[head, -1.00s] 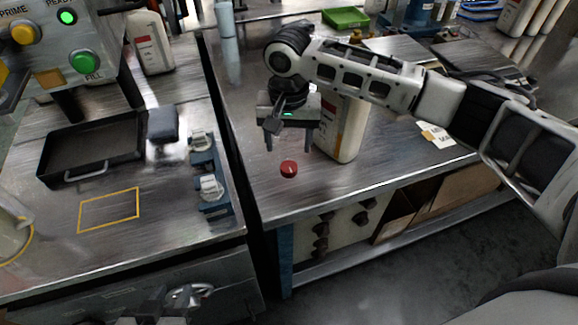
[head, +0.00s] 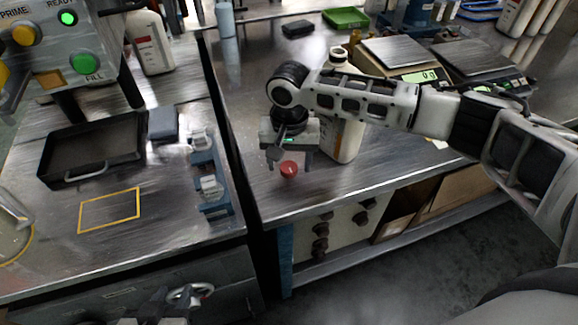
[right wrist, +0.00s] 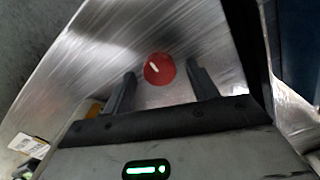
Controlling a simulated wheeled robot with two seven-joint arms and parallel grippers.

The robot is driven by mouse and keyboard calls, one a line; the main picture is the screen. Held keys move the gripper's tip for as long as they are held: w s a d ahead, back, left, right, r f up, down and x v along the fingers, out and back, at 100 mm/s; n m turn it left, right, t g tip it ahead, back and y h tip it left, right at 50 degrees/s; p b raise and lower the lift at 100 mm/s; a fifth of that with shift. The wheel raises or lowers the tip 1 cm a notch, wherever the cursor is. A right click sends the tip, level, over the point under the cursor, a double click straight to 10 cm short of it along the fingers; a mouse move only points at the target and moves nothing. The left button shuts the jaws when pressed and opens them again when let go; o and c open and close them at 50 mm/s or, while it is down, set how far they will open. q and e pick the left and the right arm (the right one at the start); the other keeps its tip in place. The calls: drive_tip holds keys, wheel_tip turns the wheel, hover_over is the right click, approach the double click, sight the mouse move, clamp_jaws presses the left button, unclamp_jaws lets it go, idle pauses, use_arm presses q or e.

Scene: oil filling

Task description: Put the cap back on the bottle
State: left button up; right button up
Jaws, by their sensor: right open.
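The red cap (head: 289,169) lies on the metal bench near its front edge. My right gripper (head: 290,162) is open, pointing down over the cap, with a finger to either side of it in the head view. In the right wrist view the cap (right wrist: 159,69) shows just beyond the gap between the open fingers (right wrist: 160,85), and nothing is held. My left gripper (head: 165,308) shows only partly at the bottom edge.
Scales (head: 400,52) stand behind the bottle, with a green tray (head: 346,18) and a dark block (head: 298,28) farther back. The left bench holds a black tray (head: 92,150), a blue fixture (head: 208,170) and a filling machine (head: 60,50). A gap separates the benches.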

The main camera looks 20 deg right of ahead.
sight(289, 165)
drive_tip(key=shift+c, duration=0.3)
drive_tip(key=c, duration=1)
drive_tip(key=shift+r, duration=0.1)
drive_tip(key=shift+r, duration=0.45)
wheel_tip(289, 165, up, 2)
drive_tip(key=shift+r, duration=0.25)
drive_tip(key=s+a+r+p, duration=0.1)
drive_tip(key=s+a+r, duration=0.2)
drive_tip(key=s+r, duration=0.6)
drive_tip(key=s, duration=0.4)
drive_tip(key=shift+s+a+r, duration=0.25)
drive_tip(key=shift+s+a, duration=0.05)
drive_tip(key=shift+f, duration=0.1)
